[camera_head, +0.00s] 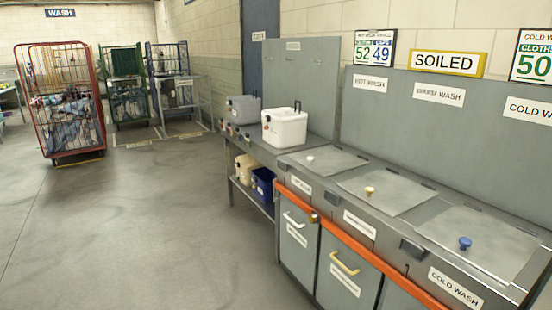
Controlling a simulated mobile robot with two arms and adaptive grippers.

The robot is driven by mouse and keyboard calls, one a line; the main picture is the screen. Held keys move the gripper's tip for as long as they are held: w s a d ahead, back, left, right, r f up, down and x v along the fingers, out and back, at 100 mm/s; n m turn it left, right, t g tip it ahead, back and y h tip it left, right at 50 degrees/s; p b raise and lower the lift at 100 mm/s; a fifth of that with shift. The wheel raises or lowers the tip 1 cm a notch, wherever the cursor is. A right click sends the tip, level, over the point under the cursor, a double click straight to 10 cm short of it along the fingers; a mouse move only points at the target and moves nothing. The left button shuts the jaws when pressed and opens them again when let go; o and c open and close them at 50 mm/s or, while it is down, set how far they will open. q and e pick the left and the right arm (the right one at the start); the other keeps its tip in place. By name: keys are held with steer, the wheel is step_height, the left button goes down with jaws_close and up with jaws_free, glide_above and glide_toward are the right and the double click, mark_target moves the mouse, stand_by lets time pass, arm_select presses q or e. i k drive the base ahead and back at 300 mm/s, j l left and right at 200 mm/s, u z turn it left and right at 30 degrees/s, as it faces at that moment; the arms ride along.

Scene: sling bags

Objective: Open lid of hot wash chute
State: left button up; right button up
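A grey counter on the right has three flat chute lids in a row, all lying shut. The leftmost lid (335,162) has a white knob (310,158) and sits nearest the "HOT WASH" sign (370,84) on the back panel. The middle lid (400,194) has a yellow knob (370,190), with a "WARM WASH" sign (438,93) above. The right lid (490,232) has a blue knob (465,242) and a "COLD WASH" front label (455,288). Neither of my grippers is in view.
An orange rail (345,248) runs along the counter front, above cabinet doors with handles. A red cage trolley (98,95) stands far left. The floor between is clear.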

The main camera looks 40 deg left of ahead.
mark_target(325, 162)
steer(key=u, duration=1)
steer(key=z, duration=0.45)
steer(key=i+j+z, duration=0.2)
steer(key=j, duration=0.15)
steer(key=i+j+z, duration=0.25)
steer(key=j+z, duration=0.2)
steer(key=j, duration=0.25)
steer(key=i+j+z, duration=0.2)
steer(key=j, duration=0.25)
steer(key=k+l, duration=0.05)
steer(key=k, duration=0.05)
